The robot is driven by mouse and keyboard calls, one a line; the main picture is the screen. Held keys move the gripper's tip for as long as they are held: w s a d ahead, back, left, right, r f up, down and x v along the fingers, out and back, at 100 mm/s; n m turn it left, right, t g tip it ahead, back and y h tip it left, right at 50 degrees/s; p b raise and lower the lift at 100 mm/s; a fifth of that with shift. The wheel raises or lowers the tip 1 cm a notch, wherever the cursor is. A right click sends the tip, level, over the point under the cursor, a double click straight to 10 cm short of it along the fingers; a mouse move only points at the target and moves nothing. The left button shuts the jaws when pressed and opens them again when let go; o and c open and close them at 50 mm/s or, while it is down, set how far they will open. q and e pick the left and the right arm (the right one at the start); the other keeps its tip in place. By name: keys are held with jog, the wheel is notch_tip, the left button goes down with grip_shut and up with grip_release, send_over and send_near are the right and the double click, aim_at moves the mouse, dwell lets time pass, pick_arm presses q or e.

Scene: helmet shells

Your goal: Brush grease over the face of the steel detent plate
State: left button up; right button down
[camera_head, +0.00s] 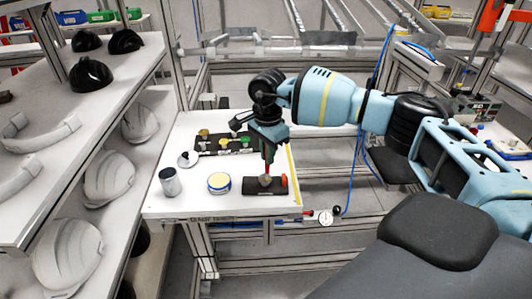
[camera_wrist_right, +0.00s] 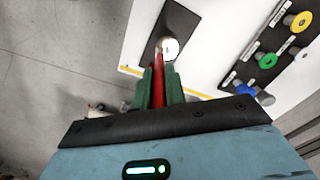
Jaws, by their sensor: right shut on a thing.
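My right gripper (camera_head: 268,140) points down over the front right of the white table. Its green fingers, seen in the right wrist view (camera_wrist_right: 161,85), are shut on the red handle of a brush (camera_wrist_right: 158,88). The brush (camera_head: 268,168) hangs about upright above a dark base (camera_head: 252,192). A pale round metal piece (camera_wrist_right: 171,47), which looks like the steel detent plate, is on that base (camera_wrist_right: 178,22). The brush tip overlaps its edge in view; I cannot tell whether they touch. My left gripper is not in view.
Behind is a black board with several coloured knobs (camera_head: 228,152). An orange piece (camera_head: 284,181) is at the base's right end. Shelves with helmet shells (camera_head: 110,178) flank the left.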

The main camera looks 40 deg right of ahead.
jog(key=shift+w+d, duration=0.1)
jog(key=shift+d, duration=0.3)
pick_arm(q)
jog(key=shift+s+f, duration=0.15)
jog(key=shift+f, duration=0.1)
pick_arm(e)
jog(key=shift+w+d+f, duration=0.15)
jog(key=shift+w+d, duration=0.05)
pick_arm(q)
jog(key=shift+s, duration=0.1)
pick_arm(e)
jog(key=shift+w, duration=0.15)
pick_arm(q)
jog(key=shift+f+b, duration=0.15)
jog(key=shift+b, duration=0.15)
pick_arm(e)
jog(key=shift+w+d, duration=0.15)
jog(key=shift+w, duration=0.05)
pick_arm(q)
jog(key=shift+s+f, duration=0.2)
pick_arm(e)
jog(key=shift+w, duration=0.3)
jog(key=shift+w+a, duration=0.25)
jog(key=shift+a, duration=0.1)
jog(key=shift+w+a, duration=0.1)
jog(key=shift+a, duration=0.2)
